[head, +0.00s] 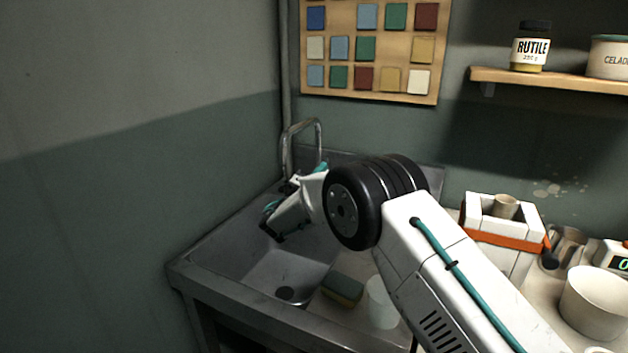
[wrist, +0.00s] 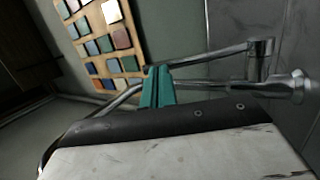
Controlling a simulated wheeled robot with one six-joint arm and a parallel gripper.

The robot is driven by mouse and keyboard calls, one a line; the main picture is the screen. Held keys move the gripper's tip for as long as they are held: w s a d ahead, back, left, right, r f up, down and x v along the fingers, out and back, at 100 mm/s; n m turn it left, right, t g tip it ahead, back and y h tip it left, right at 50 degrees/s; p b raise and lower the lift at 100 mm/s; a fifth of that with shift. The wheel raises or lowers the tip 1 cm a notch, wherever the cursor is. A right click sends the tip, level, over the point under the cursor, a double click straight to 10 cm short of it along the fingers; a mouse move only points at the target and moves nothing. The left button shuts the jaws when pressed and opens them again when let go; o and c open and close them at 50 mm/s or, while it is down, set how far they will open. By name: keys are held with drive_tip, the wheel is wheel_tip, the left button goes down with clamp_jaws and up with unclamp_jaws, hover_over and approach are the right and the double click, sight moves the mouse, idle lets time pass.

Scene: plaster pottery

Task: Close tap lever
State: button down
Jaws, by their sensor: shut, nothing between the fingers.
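The tap (head: 302,140) is a metal gooseneck at the back left corner of the sink. In the wrist view its metal pipes (wrist: 212,90) run sideways across the picture. A thin metal bar (wrist: 215,54) ending in a short cylinder (wrist: 262,60) runs beside the lower pipe; I cannot tell for sure which piece is the lever. My gripper (wrist: 157,85) is shut and empty, its teal fingers overlapping the pipes in the picture. I cannot tell whether they touch. In the head view my wrist hides the lower tap.
A plaster mould (head: 482,226) and a white bowl (head: 595,303) stand on the right. A tile board (head: 367,50) hangs behind; a shelf (head: 550,80) holds jars. The left wall is close to the sink.

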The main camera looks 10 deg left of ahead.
drive_tip(key=shift+w, duration=0.1)
drive_tip(key=shift+w+d+r+g+y, duration=0.15)
drive_tip(key=shift+w+d+r+g, duration=0.1)
drive_tip(key=shift+w+r, duration=0.25)
drive_tip(key=shift+w+d+r+g+y, duration=0.15)
drive_tip(key=shift+w+r+g, duration=0.1)
drive_tip(key=shift+w+r, duration=0.2)
